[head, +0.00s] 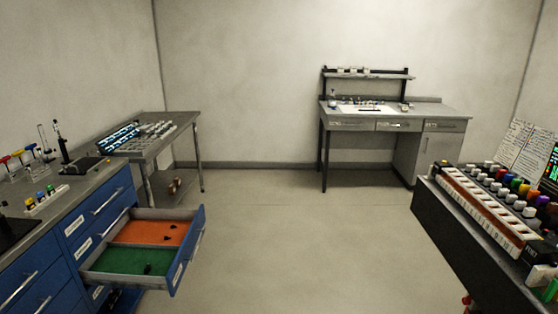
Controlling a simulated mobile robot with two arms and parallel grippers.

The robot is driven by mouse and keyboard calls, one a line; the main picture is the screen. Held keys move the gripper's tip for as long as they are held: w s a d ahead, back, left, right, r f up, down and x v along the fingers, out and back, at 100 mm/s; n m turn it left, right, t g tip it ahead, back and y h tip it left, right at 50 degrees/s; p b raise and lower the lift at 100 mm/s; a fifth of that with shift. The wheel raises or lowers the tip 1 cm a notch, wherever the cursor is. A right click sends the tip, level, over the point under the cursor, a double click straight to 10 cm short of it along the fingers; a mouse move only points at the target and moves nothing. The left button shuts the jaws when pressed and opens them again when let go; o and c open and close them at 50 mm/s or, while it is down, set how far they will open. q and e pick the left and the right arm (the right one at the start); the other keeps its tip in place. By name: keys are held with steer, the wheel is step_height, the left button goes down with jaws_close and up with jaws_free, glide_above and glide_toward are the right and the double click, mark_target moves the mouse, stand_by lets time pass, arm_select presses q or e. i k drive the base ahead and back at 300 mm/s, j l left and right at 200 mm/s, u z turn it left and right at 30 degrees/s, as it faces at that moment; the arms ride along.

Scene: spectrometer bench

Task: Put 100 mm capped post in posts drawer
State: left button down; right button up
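Neither of my grippers shows in the head view. An open drawer (185,272) sticks out of the blue cabinet at the left. Its inside has an orange section at the back and a green section in front, with small dark items lying in them. Its label is too small to read, so I cannot tell if it is the posts drawer. Thin dark upright items (59,138) stand on the left bench. I cannot make out which thing, if any, is the 100 mm capped post.
The blue cabinet (112,222) has other shut drawers. A grey table (185,118) with small parts stands behind it. A workbench (440,112) with a shelf stands at the back wall. A dark bench (470,240) with several coloured-capped bottles is at right. The middle floor (300,235) is clear.

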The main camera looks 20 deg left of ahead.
mark_target(135, 265)
steer(key=i+j+u, duration=0.4)
steer(key=i, duration=0.15)
steer(key=i+j+u, duration=0.1)
steer(key=i+u, duration=0.3)
steer(key=i, duration=0.15)
steer(key=i+u, duration=0.4)
steer(key=i, duration=0.15)
steer(key=i+l+u, duration=0.2)
steer(key=i+u, duration=0.25)
steer(key=i+l+u, duration=0.35)
steer(key=i+u, duration=0.15)
steer(key=i+l+u, duration=0.6)
steer(key=l+u, duration=0.35)
steer(key=l, duration=0.15)
